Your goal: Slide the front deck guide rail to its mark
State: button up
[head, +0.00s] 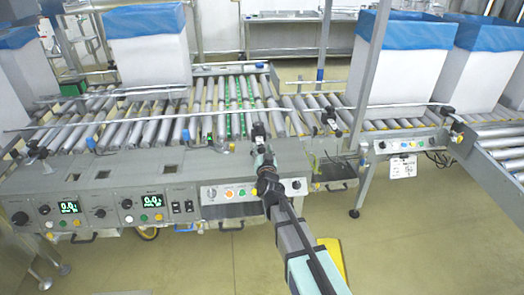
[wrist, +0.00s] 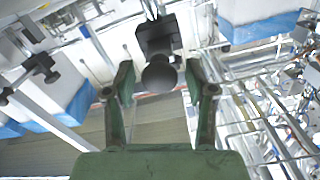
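The front deck guide rail (head: 210,114) is a thin silver bar across the front of the roller deck. A black clamp with a round knob (head: 258,131) stands at the deck's front edge by the rail. My gripper (head: 262,155) reaches up to this clamp from the front. In the wrist view my gripper (wrist: 160,88) is open, with its two green fingers apart. The black round knob (wrist: 160,75) sits between the fingertips, with visible gaps on both sides. I cannot make out the rail's mark.
A control panel (head: 130,185) with displays, buttons and knobs runs along the front below the deck. White boxes with blue liners (head: 148,50) (head: 395,70) stand on the conveyors. A grey upright post (head: 372,60) rises right of my arm.

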jog(key=shift+s, duration=0.1)
jog(key=v, duration=1.2)
dwell(0.4)
jog(key=s+a+f+n+g+y, duration=0.1)
jog(key=s+a+f+g, duration=0.15)
jog(key=f, duration=0.35)
jog(key=s+a+f+n+g+y, duration=0.1)
jog(key=s+f+g, duration=0.1)
jog(key=f+g, duration=0.3)
jog(key=s+d+f+g+h+p, duration=0.25)
jog(key=s+d+f+g, duration=0.25)
jog(key=s+f, duration=0.7)
jog(key=s+d+f+g+h+p, duration=0.1)
jog(key=s+d+f+g+p, duration=0.1)
jog(key=s+d, duration=0.4)
jog(key=s+d+f+m+g+h+p, duration=0.1)
jog(key=s+d+f+g+p, duration=0.2)
jog(key=s, duration=1.2)
jog(key=s+d+f+g+h+p, duration=0.1)
jog(key=s+d+f+g+p, duration=0.2)
jog(key=s+d+f+g, duration=0.3)
jog(key=s+d+g, duration=0.1)
jog(key=s+d, duration=0.3)
jog(key=s, duration=0.1)
jog(key=shift+s+d+f, duration=0.2)
jog(key=shift+s, duration=0.1)
